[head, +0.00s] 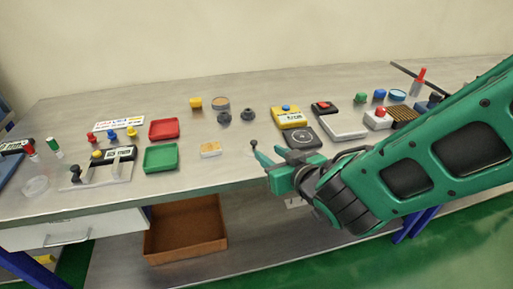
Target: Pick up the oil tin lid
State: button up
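I cannot tell for sure which piece is the oil tin lid. A round, shallow tin-like piece with a tan top (220,102) lies at the back middle of the bench, with two dark knobbed pieces (224,117) (248,114) in front of it. A small dark knob on a stem (254,144) stands just beyond my fingertips; what it sits on is unclear. My gripper (265,167) reaches in from the right near the bench's front edge. Its green fingers look apart, with nothing visible between them. Part of the bench behind the arm is hidden.
Red (164,129) and green (161,158) trays lie at left centre. A yellow box (291,117), a dark square device (302,137) and a white box (343,125) stand close behind my gripper. A brown bin (186,232) is below the bench. Bare bench lies left of my gripper.

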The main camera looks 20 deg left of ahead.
aim_at(255, 142)
jog(key=x, duration=0.4)
jog(key=shift+w+a, duration=0.15)
jog(key=shift+a, duration=0.15)
jog(key=shift+r+x, duration=0.15)
jog(key=shift+x, duration=1.35)
jog(key=shift+r+x, duration=0.15)
jog(key=shift+x, duration=1.35)
jog(key=shift+a, duration=0.1)
grip_shut()
